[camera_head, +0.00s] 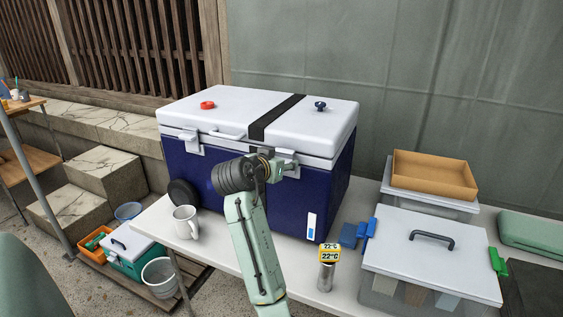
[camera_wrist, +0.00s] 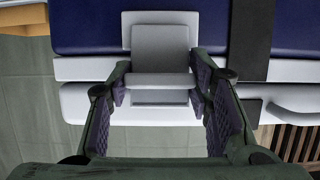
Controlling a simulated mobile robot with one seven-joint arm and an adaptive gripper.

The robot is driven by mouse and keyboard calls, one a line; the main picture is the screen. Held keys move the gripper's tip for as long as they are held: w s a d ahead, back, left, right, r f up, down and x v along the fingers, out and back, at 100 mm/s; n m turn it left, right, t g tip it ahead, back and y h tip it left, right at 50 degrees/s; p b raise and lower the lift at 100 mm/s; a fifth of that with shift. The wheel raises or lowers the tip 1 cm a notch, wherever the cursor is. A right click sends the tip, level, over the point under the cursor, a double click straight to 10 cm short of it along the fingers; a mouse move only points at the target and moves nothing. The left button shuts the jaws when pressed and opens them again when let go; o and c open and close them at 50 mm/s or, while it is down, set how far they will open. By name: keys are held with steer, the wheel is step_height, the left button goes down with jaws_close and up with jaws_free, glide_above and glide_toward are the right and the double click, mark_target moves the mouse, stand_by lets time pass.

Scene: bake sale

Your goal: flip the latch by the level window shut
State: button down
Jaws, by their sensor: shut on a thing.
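A dark blue cooler (camera_head: 275,205) with a white lid (camera_head: 185,105) stands on the table. The level window (camera_head: 311,227) is a white strip with a blue fill, low on the right of its front. The latch by it is a grey-white flap (camera_wrist: 160,50) on a plate, upside down in the wrist view; my wrist mostly hides it in the head view. My gripper (camera_wrist: 158,84) has a finger on each side of this latch and is closed on it. The latch's exact angle is hard to tell. The other latch (camera_head: 190,142) is on the cooler's left front.
A white mug (camera_head: 186,222) and a black round thing (camera_head: 183,194) stand at the cooler's left. A lidded clear bin (camera_head: 400,245) and an orange-brown tray (camera_head: 434,174) are at right. A black strap (camera_head: 275,118) crosses the lid.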

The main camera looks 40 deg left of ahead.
stand_by(0.4)
steer(key=c, duration=0.8)
jaws_free()
steer(key=v, duration=1.2)
steer(key=shift+r, duration=0.1)
